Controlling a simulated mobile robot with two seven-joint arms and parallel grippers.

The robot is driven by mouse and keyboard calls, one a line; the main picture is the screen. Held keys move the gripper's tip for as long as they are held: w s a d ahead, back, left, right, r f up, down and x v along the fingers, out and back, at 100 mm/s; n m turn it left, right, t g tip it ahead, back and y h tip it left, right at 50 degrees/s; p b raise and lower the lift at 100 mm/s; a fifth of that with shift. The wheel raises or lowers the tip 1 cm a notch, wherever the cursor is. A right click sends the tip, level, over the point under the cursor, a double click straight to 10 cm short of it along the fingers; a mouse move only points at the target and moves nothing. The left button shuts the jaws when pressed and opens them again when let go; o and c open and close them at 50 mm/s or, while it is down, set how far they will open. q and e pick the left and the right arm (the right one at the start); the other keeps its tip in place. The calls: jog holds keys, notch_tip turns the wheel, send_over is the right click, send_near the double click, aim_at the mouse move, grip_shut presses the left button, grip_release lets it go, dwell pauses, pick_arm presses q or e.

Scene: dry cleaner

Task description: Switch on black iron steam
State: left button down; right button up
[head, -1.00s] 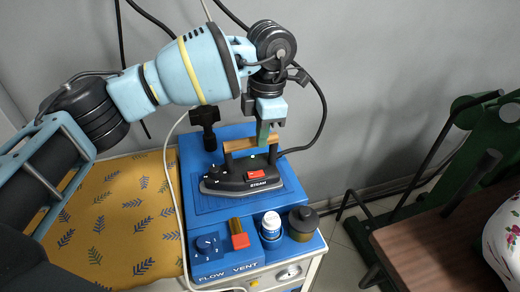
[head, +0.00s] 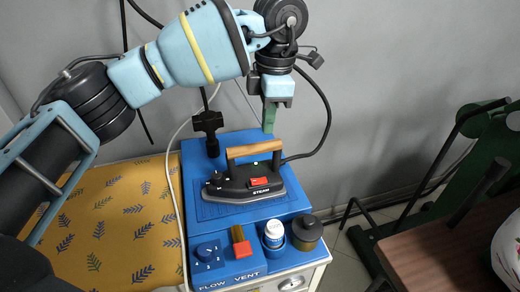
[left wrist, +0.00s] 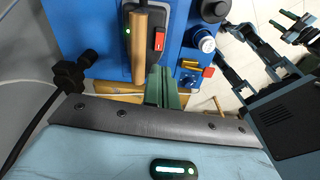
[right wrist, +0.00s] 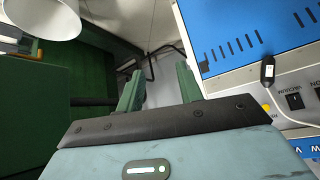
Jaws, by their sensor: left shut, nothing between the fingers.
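The black iron (head: 232,188) sits flat on the blue top of the ironing unit, with a wooden handle (head: 255,149). A red steam switch (head: 258,182) is on its side facing me, and a small green light glows by the handle. The left wrist view also shows the handle (left wrist: 139,45) and red switch (left wrist: 159,40). My left gripper (head: 268,120) is shut and empty, above and behind the handle's right end, apart from it.
A yellow patterned board (head: 115,225) lies left. A cord rises behind the iron.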

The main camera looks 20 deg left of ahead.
pick_arm(q)
jog(key=shift+s+a+r+m+y+b, duration=0.15)
jog(key=shift+m+b, duration=0.8)
jog(key=shift+m, duration=1.85)
jog(key=shift+s+a+f+m+y+b, duration=0.15)
jog(key=shift+m+b, duration=0.8)
jog(key=shift+m, duration=1.85)
jog(key=shift+s+a+r+m+b, duration=0.2)
jog(key=shift+m+b, duration=0.75)
jog(key=shift+m, duration=1.85)
pick_arm(e)
jog(key=s+f+g, duration=0.1)
jog(key=s+f, duration=0.3)
jog(key=f, duration=0.2)
jog(key=shift+a+f, duration=0.15)
jog(key=shift+a, duration=0.25)
pick_arm(q)
jog(key=shift+w+f, duration=0.15)
jog(key=shift+f, duration=0.05)
send_near(253, 181)
jog(key=f, duration=0.6)
jog(key=shift+a+f, duration=0.3)
jog(key=shift+f, duration=0.05)
pick_arm(e)
jog(key=shift+w+f, duration=0.1)
